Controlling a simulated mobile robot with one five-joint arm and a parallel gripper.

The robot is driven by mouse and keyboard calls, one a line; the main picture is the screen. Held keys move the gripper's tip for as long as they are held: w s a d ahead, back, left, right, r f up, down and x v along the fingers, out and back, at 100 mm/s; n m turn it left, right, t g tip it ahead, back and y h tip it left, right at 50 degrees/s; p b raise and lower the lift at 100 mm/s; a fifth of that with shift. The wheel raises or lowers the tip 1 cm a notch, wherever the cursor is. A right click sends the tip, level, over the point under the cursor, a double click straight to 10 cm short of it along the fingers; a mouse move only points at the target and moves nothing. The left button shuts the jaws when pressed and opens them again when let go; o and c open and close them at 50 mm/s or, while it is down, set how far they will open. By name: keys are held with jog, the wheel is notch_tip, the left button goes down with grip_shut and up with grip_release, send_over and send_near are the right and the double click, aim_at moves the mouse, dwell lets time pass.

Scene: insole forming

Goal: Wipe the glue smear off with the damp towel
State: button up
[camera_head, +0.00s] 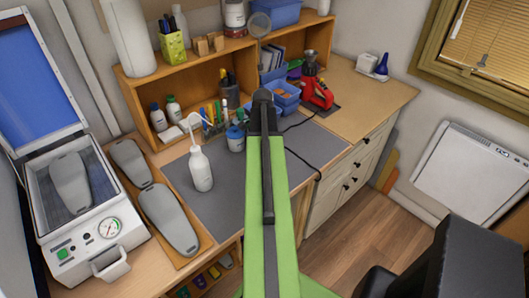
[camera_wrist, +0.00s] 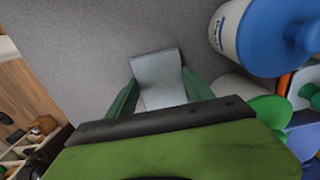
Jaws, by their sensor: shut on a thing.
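My gripper (camera_wrist: 161,88) shows in the wrist view, its two green fingers shut on a pale grey-white folded cloth, which looks like the damp towel (camera_wrist: 158,66). The towel stands out past the fingertips, over or against the grey mat (camera_wrist: 85,35); I cannot tell whether it touches. In the head view my own green arm hides the gripper and the towel. The grey mat (camera_head: 225,190) covers the bench top there. I cannot make out a glue smear in either view.
A blue-lidded pot (camera_wrist: 245,30) and a green-capped bottle (camera_wrist: 265,105) stand close right of my gripper in the wrist view. In the head view a white spout bottle (camera_head: 201,170) stands on the mat, left of my arm. A red tool (camera_head: 315,92) stands at the back right.

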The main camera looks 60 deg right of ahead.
jog(key=shift+r, duration=0.1)
notch_tip(320, 180, up, 6)
jog(key=p, duration=0.6)
jog(key=shift+s, duration=0.1)
notch_tip(320, 180, up, 3)
jog(key=p, duration=0.3)
jog(key=shift+f, duration=0.2)
